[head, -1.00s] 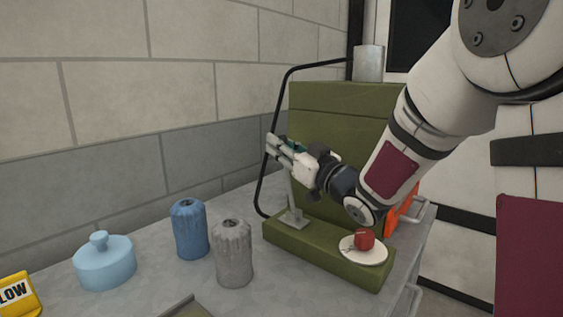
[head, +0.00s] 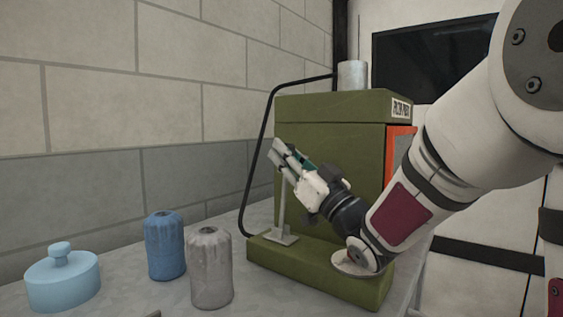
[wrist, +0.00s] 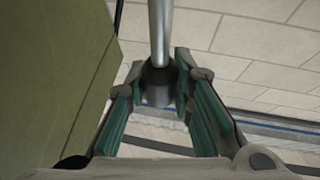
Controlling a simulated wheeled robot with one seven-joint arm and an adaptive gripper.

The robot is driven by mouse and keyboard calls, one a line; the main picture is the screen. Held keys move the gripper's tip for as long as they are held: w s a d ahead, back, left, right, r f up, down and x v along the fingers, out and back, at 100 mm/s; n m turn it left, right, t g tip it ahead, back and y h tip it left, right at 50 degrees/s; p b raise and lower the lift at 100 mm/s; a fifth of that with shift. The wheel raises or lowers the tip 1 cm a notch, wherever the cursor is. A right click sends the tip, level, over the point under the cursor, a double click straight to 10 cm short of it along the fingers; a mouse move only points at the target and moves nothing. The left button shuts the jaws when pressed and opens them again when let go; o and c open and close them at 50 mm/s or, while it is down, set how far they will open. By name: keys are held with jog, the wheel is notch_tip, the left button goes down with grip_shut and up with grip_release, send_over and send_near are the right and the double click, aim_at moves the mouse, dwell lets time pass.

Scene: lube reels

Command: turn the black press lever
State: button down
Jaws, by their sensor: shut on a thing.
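The green press (head: 335,140) stands on the grey bench against the wall. A thin grey metal post or lever (head: 282,212) rises from a small square foot on the press's green base (head: 320,285). My gripper (head: 281,156) is at the upper end of this post, left of the press body. A thin black curved tube (head: 268,110) runs from near the press top down behind the post.
A blue ribbed canister (head: 165,248) and a grey one (head: 211,268) stand left of the press. A light blue lidded pot (head: 63,280) is at the far left. A pale round plate (head: 350,264) on the base is partly covered by my arm.

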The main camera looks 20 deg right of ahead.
dwell(0.3)
jog(key=c, duration=1.4)
grip_release()
jog(key=shift+o, duration=0.2)
jog(key=shift+s+d, duration=0.1)
jog(key=v, duration=0.7)
jog(key=shift+s, duration=0.15)
jog(key=shift+f, duration=0.15)
